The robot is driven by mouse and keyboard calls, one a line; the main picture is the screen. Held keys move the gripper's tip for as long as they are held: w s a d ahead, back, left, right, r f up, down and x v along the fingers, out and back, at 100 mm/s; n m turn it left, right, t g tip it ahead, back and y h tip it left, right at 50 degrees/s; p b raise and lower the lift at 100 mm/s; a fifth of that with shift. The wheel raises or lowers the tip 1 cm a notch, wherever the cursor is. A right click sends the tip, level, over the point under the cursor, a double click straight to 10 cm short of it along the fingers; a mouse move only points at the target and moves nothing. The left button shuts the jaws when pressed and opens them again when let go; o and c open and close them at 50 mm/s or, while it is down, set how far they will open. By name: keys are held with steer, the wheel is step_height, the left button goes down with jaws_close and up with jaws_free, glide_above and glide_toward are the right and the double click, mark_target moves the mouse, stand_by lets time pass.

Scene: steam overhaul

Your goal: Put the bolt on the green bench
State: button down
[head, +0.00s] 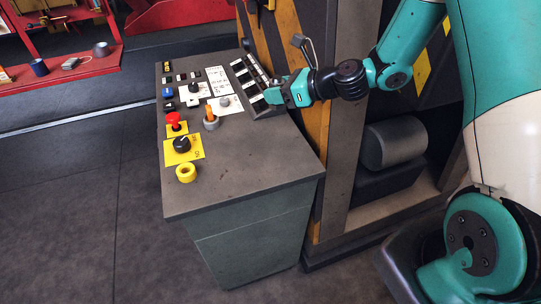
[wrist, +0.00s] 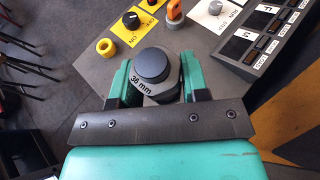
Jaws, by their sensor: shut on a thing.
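My gripper (head: 272,96) is at the right edge of the console, above or beside its slanted panel in the head view. In the wrist view my gripper (wrist: 155,78) has its two green fingers on either side of a dark grey piece (wrist: 151,65). The piece has a round black top and the lettering "36 mm"; I cannot tell for sure that it is the bolt. My gripper hides it in the head view. The console (head: 250,170) has a dark grey top and green-grey sides. No other green bench is clear in view.
The console top holds a red button (head: 174,120), a black knob (head: 181,144), a yellow ring (head: 186,173), an orange-topped part (head: 210,116) and a slanted panel (head: 250,80). A red shelf (head: 75,68) stands at the far left. The console's front top is clear.

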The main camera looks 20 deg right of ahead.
step_height(320, 180, up, 3)
steer(key=a, duration=0.3)
steer(key=p, duration=0.2)
glide_above(266, 152)
step_height(266, 152, down, 19)
steer(key=shift+w, duration=0.1)
steer(key=shift+f, duration=0.1)
steer(key=c, duration=0.6)
jaws_free()
steer(key=shift+f+b, duration=0.1)
steer(key=shift+b, duration=0.2)
